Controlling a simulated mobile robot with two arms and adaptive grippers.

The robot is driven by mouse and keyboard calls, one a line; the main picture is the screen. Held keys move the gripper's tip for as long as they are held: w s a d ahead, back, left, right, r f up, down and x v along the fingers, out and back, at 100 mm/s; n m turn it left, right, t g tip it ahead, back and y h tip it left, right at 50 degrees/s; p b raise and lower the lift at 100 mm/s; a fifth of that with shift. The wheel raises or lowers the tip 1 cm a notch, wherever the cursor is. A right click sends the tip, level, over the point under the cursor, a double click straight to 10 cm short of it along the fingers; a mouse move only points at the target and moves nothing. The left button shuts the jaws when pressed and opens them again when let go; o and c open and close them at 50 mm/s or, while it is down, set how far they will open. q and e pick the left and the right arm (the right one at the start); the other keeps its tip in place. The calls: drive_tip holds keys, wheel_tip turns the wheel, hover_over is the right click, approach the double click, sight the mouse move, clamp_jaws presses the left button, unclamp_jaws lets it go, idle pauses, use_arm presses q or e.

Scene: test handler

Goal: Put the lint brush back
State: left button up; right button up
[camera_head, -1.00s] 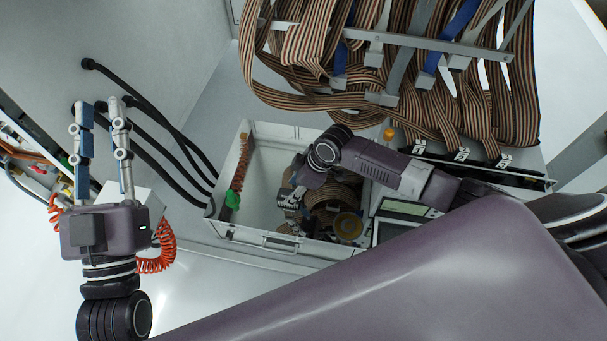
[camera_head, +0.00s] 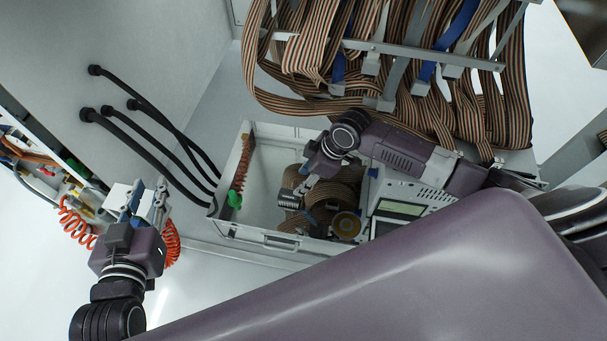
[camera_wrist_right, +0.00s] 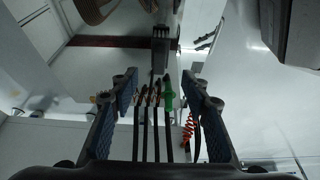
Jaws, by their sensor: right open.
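I cannot identify the lint brush for certain. A dark grey comb-like piece with a narrow stem (camera_wrist_right: 160,48) stands beyond my right fingers in the right wrist view. It may be the brush. My right gripper (camera_wrist_right: 160,90) is open, with its fingers apart on either side of the line to that stem. In the head view my right gripper (camera_head: 298,194) reaches down over the white open box (camera_head: 262,238); its fingertips are hard to make out beside a ribbed grey piece. My left gripper (camera_head: 147,200) is at the left, fingers up and apart, empty.
Ribbon cables (camera_head: 400,60) hang behind.

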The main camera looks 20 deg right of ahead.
drive_tip(key=s+a+r+m+t+y, duration=0.1)
drive_tip(key=a+r+t, duration=0.1)
drive_tip(key=a+r, duration=0.35)
drive_tip(key=s+a+r+m+t+y, duration=0.1)
drive_tip(key=a+r+t+y, duration=0.15)
drive_tip(key=a, duration=0.55)
drive_tip(key=s+d+r+m+t+h, duration=0.1)
drive_tip(key=d+r+m+t+h, duration=0.1)
drive_tip(key=r, duration=0.5)
drive_tip(key=d+r+m+t+h, duration=0.2)
drive_tip(key=d+r+m+t, duration=0.2)
drive_tip(key=d+r, duration=0.3)
drive_tip(key=shift+s+d+r+m+t, duration=0.15)
drive_tip(key=shift+s+r+m+t, duration=0.1)
drive_tip(key=shift+s+m+t, duration=0.15)
drive_tip(key=shift+w, duration=0.1)
